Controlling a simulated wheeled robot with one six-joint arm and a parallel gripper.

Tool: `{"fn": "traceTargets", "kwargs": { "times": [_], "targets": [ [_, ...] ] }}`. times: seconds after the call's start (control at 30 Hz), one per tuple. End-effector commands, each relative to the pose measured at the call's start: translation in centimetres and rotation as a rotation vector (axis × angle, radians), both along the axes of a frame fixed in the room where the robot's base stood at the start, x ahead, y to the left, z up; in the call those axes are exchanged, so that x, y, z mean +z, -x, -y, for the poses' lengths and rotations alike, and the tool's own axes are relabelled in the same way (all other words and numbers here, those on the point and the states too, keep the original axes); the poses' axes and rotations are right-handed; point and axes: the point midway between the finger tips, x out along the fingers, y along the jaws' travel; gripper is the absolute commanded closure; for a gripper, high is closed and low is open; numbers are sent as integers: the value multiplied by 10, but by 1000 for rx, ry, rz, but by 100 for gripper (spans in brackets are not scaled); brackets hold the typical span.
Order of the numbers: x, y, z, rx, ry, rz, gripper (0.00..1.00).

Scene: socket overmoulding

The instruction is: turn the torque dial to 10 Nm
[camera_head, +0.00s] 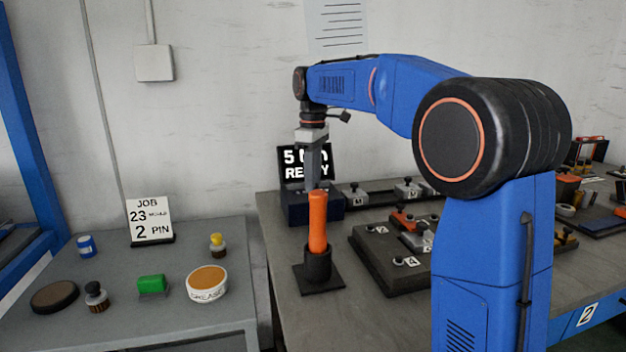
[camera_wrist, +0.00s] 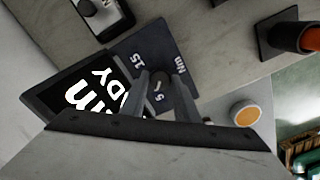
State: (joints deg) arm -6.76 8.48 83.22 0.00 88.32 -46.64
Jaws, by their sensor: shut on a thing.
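The torque dial (camera_wrist: 158,85) is a small dark knob on a dark panel (camera_wrist: 178,48) marked 15, 5 and Nm in the wrist view. My gripper (camera_wrist: 163,78) is shut on the dial, one finger on either side. The fingers partly cover the dial, so its pointer is hard to read. The display (camera_wrist: 82,95) stands beside the panel, and in the head view the display (camera_head: 291,160) reads 5 Nm READY, partly covered by my gripper (camera_head: 314,187). The dial itself is hidden in the head view; the blue-black setter box (camera_head: 297,210) shows below the display.
An orange-handled tool (camera_head: 318,222) stands upright in a black holder (camera_head: 318,270) just in front of the box. Mould plates (camera_head: 375,262) lie to the right. The left table holds a grease pot (camera_head: 194,290), a green block (camera_head: 151,284) and a job sign (camera_head: 150,218).

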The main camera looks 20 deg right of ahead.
Motion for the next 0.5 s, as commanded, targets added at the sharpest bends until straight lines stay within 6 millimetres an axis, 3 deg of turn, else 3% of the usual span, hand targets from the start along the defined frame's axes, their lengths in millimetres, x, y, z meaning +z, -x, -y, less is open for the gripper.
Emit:
{"fn": "traceTargets", "kwargs": {
  "times": [0.5],
  "targets": [
    [0,0,0,-479,0,1,95]
  ]
}}
